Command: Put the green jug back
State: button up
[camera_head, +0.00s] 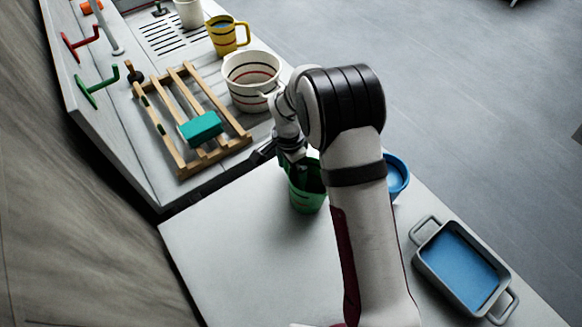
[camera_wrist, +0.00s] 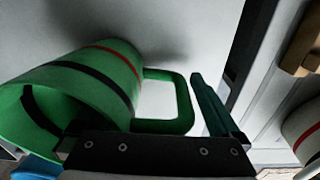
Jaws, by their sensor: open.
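The green jug (camera_head: 306,201) stands on the white table top below my wrist, partly hidden by my arm in the head view. In the wrist view the jug (camera_wrist: 92,72) shows a red band, a dark band and its handle (camera_wrist: 185,100) pointing right. My gripper (camera_head: 291,168) is open and low beside the jug on its handle side. One teal finger (camera_wrist: 216,105) lies just beyond the handle, with a small gap visible. The other finger is hard to make out near the jug's rim. I cannot tell whether it touches.
A wooden rack (camera_head: 186,121) with a teal block (camera_head: 201,128), a striped white pot (camera_head: 249,82) and a yellow mug (camera_head: 225,38) stand on the counter. A blue vessel (camera_head: 397,175) is right of my arm. A grey dish (camera_head: 461,266) sits at front right. The table's left front is clear.

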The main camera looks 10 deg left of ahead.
jog(key=r, duration=1.2)
jog(key=shift+a+r, duration=0.1)
jog(key=shift+a, duration=0.15)
jog(key=s+d+r+n, duration=0.1)
jog(key=s+d+r, duration=0.6)
jog(key=s+d, duration=0.1)
jog(key=s+d+n+y, duration=0.1)
jog(key=s+d, duration=0.2)
jog(key=s, duration=0.6)
jog(key=s+d+n+y, duration=0.1)
jog(key=s+d+n, duration=0.1)
jog(key=s, duration=0.8)
jog(key=shift+s+d+r, duration=0.2)
jog(key=shift+s+d, duration=0.1)
jog(key=shift+d, duration=0.3)
